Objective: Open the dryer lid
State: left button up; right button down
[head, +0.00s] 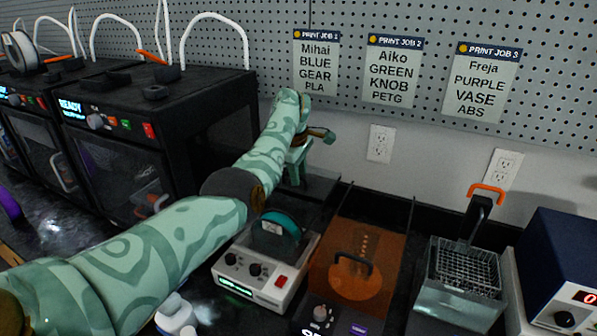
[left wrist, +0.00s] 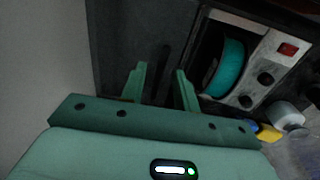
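The dryer (head: 262,262) is a light grey box with two dark knobs, a red switch and a green-lit display. A teal spool (head: 277,232) sits in its dark opening; it also shows uncovered in the left wrist view (left wrist: 227,68). A dark, glossy panel (head: 318,187), seemingly the dryer lid, shows behind the spool; its exact angle is hard to tell. My left gripper (head: 296,172) is above the back of the dryer, pointing down. In the left wrist view its two fingers (left wrist: 160,85) are apart, with nothing clearly between them. My right gripper is out of view.
An orange-lidded box (head: 358,268) with a black handle stands right of the dryer. Further right are a wire basket (head: 468,268) in a metal tank and a blue device (head: 562,262). Black printers (head: 150,125) stand left. A white bottle (head: 176,316) stands in front.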

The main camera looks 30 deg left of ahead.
pick_arm(q)
jog(key=shift+r, duration=0.25)
jog(key=s+r+p, duration=0.3)
jog(key=r+p, duration=0.5)
jog(key=r, duration=0.7)
jog(key=shift+d+r, duration=0.15)
jog(key=shift+r, duration=0.05)
